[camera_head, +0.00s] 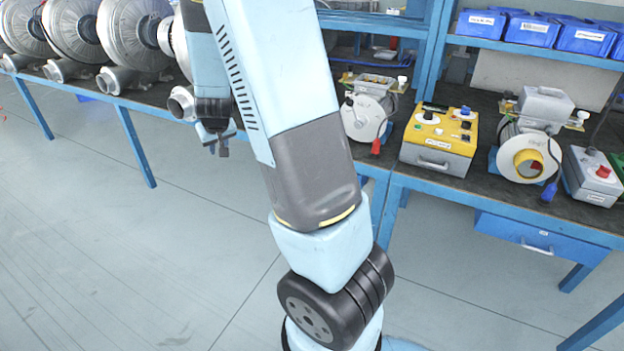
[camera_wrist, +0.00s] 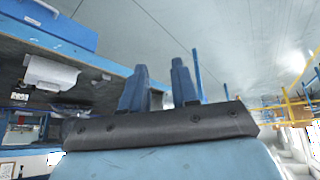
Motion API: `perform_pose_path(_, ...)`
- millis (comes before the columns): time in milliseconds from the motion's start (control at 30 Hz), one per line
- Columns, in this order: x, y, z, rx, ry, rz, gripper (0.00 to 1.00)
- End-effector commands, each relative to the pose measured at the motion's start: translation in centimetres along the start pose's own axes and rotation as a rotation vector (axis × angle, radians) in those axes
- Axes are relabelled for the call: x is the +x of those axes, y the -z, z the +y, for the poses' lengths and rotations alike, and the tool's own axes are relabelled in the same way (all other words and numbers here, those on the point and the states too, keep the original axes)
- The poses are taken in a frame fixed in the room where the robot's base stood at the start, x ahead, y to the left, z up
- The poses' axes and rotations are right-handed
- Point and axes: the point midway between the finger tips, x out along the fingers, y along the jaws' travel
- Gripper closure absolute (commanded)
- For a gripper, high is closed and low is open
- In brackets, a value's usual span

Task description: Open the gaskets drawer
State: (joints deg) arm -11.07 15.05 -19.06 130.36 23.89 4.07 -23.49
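A blue drawer (camera_head: 525,234) with a pale handle (camera_head: 537,249) hangs under the right bench in the head view. It looks shut, and I can read no label on its front, so I cannot tell if it is the gaskets drawer. My gripper (camera_head: 217,148) is on the left in the head view, in front of the left bench and well apart from the drawer. In the wrist view, two blue fingers (camera_wrist: 160,65) stand apart with nothing between them. The wrist picture looks upside down; a blue box-like part with a handle (camera_wrist: 45,25) is at its upper left.
A yellow-topped control box (camera_head: 437,140), a reel unit (camera_head: 364,117) and another unit with a yellow ring (camera_head: 527,160) stand on the right bench. Blue labelled bins (camera_head: 532,30) sit on the shelf above. Blowers (camera_head: 130,35) line the left bench. The floor (camera_head: 120,240) in front is clear.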

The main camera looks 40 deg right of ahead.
Motion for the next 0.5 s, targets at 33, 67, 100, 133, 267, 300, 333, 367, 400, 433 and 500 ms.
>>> perform_pose_path(33, 1.9, -0.3, 0.4, -0.008, -0.028, -0.007, 0.71)
perform_pose_path(67, 2.8, -0.4, 0.8, -0.011, -0.046, -0.007, 0.71)
perform_pose_path(100, 4.1, -0.6, 1.4, -0.016, -0.070, -0.008, 0.71)
perform_pose_path(133, 5.0, -0.7, 1.8, -0.021, -0.089, -0.008, 0.71)
perform_pose_path(267, 9.0, -1.5, 3.6, -0.048, -0.174, -0.012, 0.71)
perform_pose_path(300, 10.2, -1.9, 4.2, -0.059, -0.201, -0.014, 0.71)
perform_pose_path(333, 11.0, -2.1, 4.7, -0.066, -0.222, -0.015, 0.71)
perform_pose_path(367, 11.8, -2.4, 5.2, -0.075, -0.244, -0.017, 0.71)
perform_pose_path(400, 12.9, -2.7, 5.8, -0.087, -0.273, -0.018, 0.71)
perform_pose_path(433, 13.7, -3.0, 6.3, -0.098, -0.295, -0.020, 0.71)
perform_pose_path(500, 15.5, -3.9, 7.5, -0.123, -0.347, -0.026, 0.71)
